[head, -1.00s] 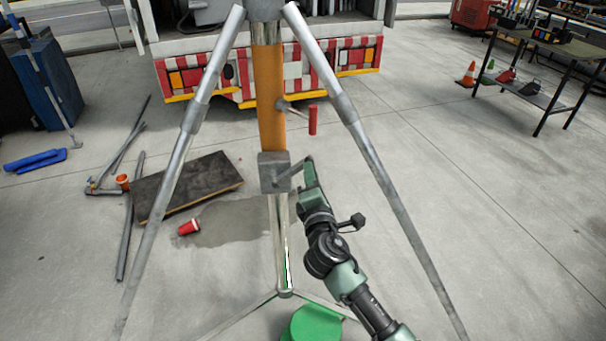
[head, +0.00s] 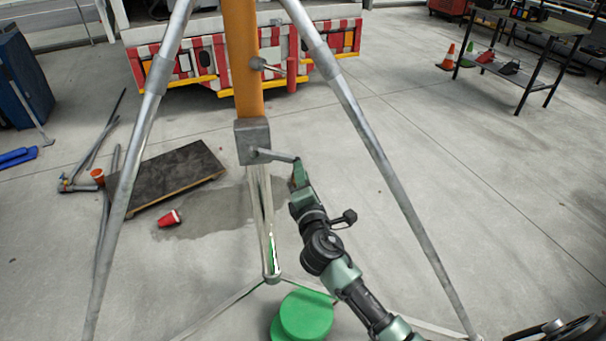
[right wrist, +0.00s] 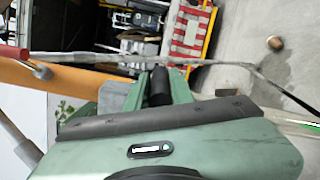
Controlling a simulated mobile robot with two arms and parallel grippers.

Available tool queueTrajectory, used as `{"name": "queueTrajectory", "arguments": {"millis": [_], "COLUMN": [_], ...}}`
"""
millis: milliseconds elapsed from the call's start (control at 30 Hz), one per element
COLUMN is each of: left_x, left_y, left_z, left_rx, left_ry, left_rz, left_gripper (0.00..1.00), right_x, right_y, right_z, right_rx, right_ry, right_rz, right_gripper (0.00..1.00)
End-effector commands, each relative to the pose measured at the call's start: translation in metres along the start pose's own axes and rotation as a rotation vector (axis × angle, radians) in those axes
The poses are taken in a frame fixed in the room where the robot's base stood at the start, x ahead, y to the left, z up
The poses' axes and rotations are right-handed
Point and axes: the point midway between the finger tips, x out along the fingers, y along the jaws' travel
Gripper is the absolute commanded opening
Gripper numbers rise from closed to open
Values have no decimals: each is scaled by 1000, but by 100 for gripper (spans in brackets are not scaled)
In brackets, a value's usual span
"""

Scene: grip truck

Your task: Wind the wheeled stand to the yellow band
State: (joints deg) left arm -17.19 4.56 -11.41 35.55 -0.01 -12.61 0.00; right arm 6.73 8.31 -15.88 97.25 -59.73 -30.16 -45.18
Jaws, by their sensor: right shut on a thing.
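The stand has an orange column (head: 243,60), splayed grey metal legs (head: 375,150) and a grey crank box (head: 252,142) at the column's lower end. A short crank arm (head: 276,155) sticks out to the right of the box. My right gripper (head: 298,172) is shut on the crank's outer end, and its fingers hide the grip. In the right wrist view the orange column (right wrist: 55,82) crosses the left side, near the gripper's green body. I cannot make out a yellow band on the column. My left gripper is out of view.
A red handle (head: 292,75) juts from the column. A green round object (head: 303,315) sits under the stand. A dark board (head: 170,178), a red cup (head: 169,218) and pipes lie left. A truck with a red-white rear stands behind. A black table (head: 530,45) stands far right.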

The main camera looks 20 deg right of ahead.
Motion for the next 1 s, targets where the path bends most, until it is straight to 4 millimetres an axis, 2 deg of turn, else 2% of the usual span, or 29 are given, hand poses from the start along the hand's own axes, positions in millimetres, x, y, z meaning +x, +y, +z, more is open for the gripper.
{"name": "queueTrajectory", "arguments": {"millis": [33, 200, 367, 633, 767, 900, 1000], "left_x": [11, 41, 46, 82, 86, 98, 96], "left_y": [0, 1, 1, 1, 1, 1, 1], "left_z": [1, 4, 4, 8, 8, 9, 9], "left_rx": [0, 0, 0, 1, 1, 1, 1], "left_ry": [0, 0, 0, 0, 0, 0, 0], "left_rz": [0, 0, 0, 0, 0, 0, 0], "left_gripper": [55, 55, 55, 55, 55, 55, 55], "right_x": [0, 0, 0, -1, -1, -1, -2], "right_y": [-12, -32, -34, -48, -47, -47, -45], "right_z": [-8, -33, -42, -86, -95, -112, -114], "right_rx": [0, 0, -2, 0, -2, -2, -3], "right_ry": [2, 2, 2, 5, 4, 6, 6], "right_rz": [-7, -6, -7, -7, -9, -10, -11], "right_gripper": [0, 0, 0, 0, 0, 0, 0]}}
